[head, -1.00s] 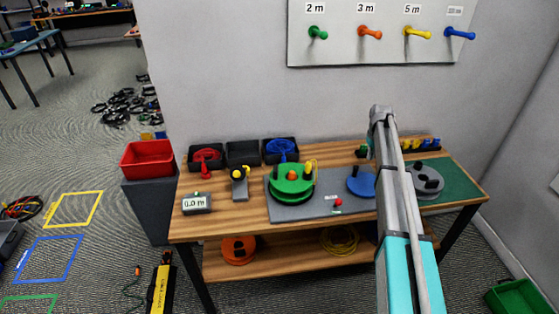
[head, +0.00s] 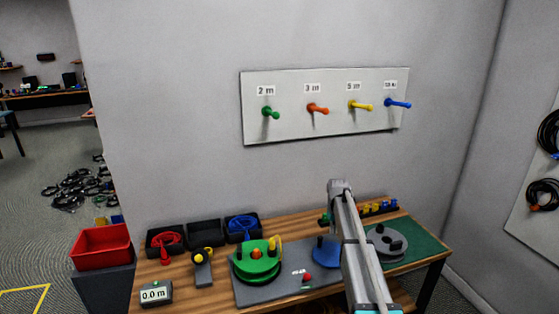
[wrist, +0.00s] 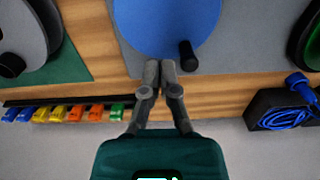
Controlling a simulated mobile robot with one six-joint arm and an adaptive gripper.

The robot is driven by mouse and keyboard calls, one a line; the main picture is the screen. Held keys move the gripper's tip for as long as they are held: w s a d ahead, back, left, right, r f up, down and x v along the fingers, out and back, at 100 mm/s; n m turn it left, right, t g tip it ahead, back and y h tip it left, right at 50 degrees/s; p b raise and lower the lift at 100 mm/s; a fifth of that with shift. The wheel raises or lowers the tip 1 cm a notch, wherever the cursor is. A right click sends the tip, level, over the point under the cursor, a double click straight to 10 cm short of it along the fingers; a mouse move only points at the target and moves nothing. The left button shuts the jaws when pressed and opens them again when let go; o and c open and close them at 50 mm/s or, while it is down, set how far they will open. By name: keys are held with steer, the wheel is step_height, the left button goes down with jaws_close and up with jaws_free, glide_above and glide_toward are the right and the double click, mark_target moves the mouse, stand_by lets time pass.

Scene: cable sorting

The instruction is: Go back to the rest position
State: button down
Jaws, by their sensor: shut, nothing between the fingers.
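My gripper shows at the bottom of the wrist view (wrist: 159,70), with its two fingertips together and nothing between them. It is over the wooden bench (wrist: 205,88), by the edge of a blue disc (wrist: 165,22) with a black knob. Whether it touches the disc I cannot tell. In the head view my arm reaches up across the right part of the bench (head: 215,294) and hides part of it. The gripper itself is hidden there behind the arm.
A green reel (head: 256,268) stands on a grey plate left of the blue disc (head: 326,252). A grey disc (head: 386,242) lies on a green mat to the right. Black bins (head: 204,233), a red bin (head: 101,246) and a meter (head: 155,293) are left. A peg board (head: 325,128) hangs above.

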steer(key=s+a+m, duration=0.1)
steer(key=s, duration=1.7)
steer(key=s+a+r+m, duration=0.1)
steer(key=s+m, duration=0.1)
steer(key=s, duration=1.5)
steer(key=shift+s+a+p, duration=0.25)
steer(key=shift+s+p, duration=0.15)
